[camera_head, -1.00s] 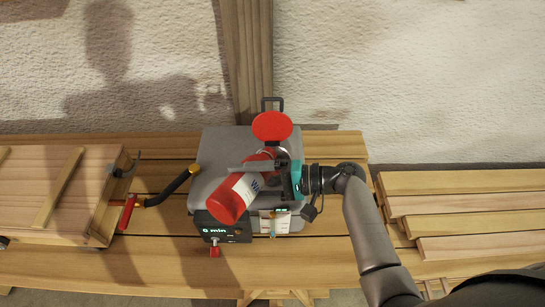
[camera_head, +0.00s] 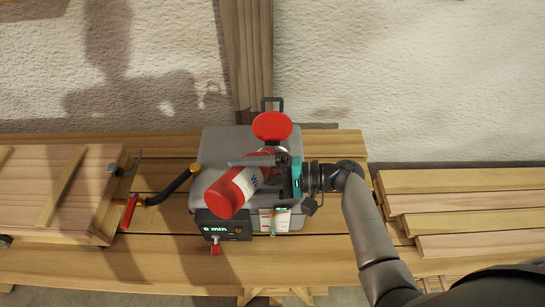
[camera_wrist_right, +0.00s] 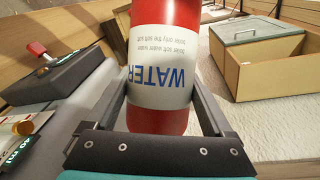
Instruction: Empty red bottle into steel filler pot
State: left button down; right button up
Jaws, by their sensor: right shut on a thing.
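The red bottle (camera_head: 225,197) has a white label reading WATER. It lies tilted over the grey boiler (camera_head: 212,152), its broad red end toward the lower left and its other end toward a round red disc (camera_head: 272,126). My right gripper (camera_head: 258,170) is shut around the bottle's middle, coming from the right. In the right wrist view the bottle (camera_wrist_right: 160,60) stands between the two fingers, its label upside down. I cannot make out the steel filler pot; the bottle and gripper hide the boiler top near the disc. My left gripper is not in view.
A control box (camera_head: 222,228) with a red knob is on the boiler's front. A red-handled clamp (camera_head: 130,210) and a wooden box (camera_head: 60,195) are at the left. Stacked laths (camera_head: 460,205) lie at the right. The bench front (camera_head: 150,265) is clear.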

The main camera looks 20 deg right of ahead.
aim_at(253, 154)
jog(key=shift+w+d+r+m+y+p, duration=0.15)
jog(key=shift+r+m+y+p, duration=0.1)
jog(key=shift+r+m, duration=0.15)
jog(key=shift+w+d+r+m+y+p, duration=0.1)
jog(key=shift+r+m+y+p, duration=0.1)
jog(key=shift+r+m, duration=0.2)
dwell(0.6)
jog(key=shift+w+d+r+m+y, duration=0.25)
jog(key=shift+w+d+r+m, duration=0.15)
jog(key=shift+r+m, duration=0.25)
jog(key=shift+w+d+r+m+t+y+p, duration=0.2)
jog(key=shift+w+d+r+m, duration=0.1)
jog(key=shift+m, duration=0.3)
jog(key=shift+w+d+r+m+t+y+p, duration=0.2)
jog(key=shift+r+m, duration=0.1)
jog(key=shift+m, duration=0.25)
jog(key=shift+d, duration=0.1)
